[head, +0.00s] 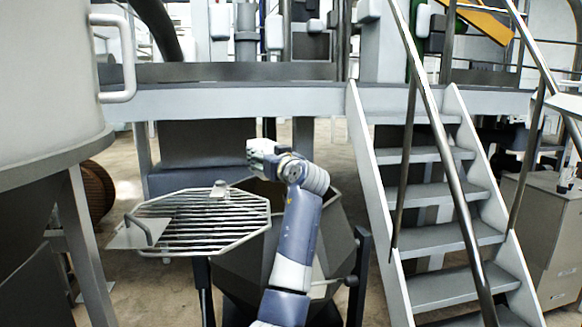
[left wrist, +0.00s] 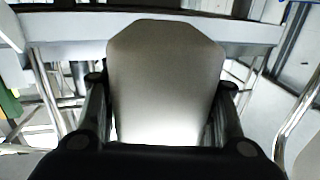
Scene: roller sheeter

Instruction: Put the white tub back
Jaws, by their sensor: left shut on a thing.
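My left arm reaches up from the bottom of the head view, and its left gripper (head: 264,152) is above the right end of an octagonal grate. In the left wrist view a pale grey-white thing with cut corners, which I take to be the white tub (left wrist: 165,75), fills the space between the two dark fingers. The gripper is shut on it. In the head view it is too small to tell the tub's pale surface from the gripper. My right gripper does not show.
The barred octagonal grate (head: 205,222) lies left of a dark angular hopper (head: 338,235). Metal stairs (head: 440,205) with handrails rise at the right to a raised grey platform (head: 240,100). A large pale vessel (head: 45,80) stands at the left.

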